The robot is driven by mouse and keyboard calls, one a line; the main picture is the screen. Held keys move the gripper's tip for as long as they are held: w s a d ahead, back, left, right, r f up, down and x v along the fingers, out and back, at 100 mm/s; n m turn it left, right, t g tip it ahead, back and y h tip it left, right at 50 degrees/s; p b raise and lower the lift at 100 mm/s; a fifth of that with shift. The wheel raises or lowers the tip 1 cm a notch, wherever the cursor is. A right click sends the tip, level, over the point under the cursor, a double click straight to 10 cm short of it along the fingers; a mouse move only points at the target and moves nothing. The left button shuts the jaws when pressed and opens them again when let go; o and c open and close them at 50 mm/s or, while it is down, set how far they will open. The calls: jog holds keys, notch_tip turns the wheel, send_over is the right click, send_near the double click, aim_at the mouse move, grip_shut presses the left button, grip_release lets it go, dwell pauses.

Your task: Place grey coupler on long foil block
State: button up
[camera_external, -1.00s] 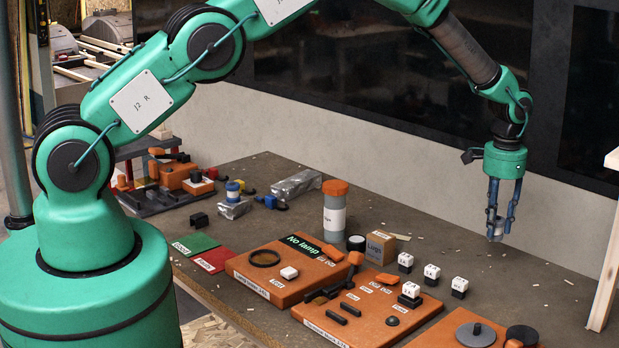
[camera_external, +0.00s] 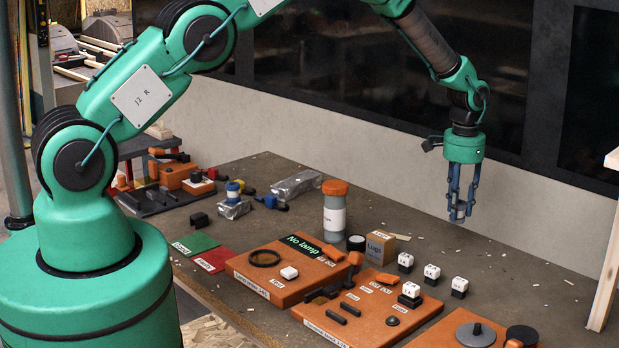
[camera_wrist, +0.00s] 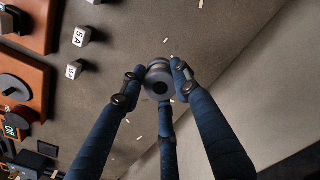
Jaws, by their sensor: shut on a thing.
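My gripper (camera_external: 458,215) is shut on the grey coupler (camera_wrist: 158,82), a round grey piece with a dark hole, seen between the fingers in the wrist view. In the external view the coupler (camera_external: 459,209) shows small between the fingertips, held above the bench. The long foil block (camera_external: 296,185) is a silvery wrapped bar lying near the back of the bench, to the left of my gripper and apart from it. A shorter foil block (camera_external: 234,209) with a blue and white piece on it lies further left.
An orange-capped bottle (camera_external: 335,208) stands between my gripper and the long foil block. A small cardboard box (camera_external: 380,247), a black cylinder (camera_external: 356,243) and several black-and-white cubes (camera_external: 432,275) stand nearer the front. Orange boards (camera_external: 290,268) lie in front. The wall (camera_external: 300,130) runs behind.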

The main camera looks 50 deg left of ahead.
jog(key=s+a+n, duration=0.2)
jog(key=a, duration=1.6)
jog(key=s+a+n, duration=0.2)
jog(key=s+a, duration=0.3)
jog(key=a, duration=0.6)
jog(key=s+a+n, duration=0.2)
jog(key=s+a, duration=0.4)
jog(key=a, duration=0.5)
jog(key=s+a+n, duration=0.2)
jog(key=s+a, duration=0.3)
jog(key=a, duration=0.6)
jog(key=shift+s+f, duration=0.3)
jog(key=shift+w, duration=0.15)
send_over(289, 182)
jog(key=shift+w+f, duration=0.1)
jog(key=shift+f, duration=0.65)
jog(key=shift+f, duration=1.75)
jog(key=shift+f, duration=0.15)
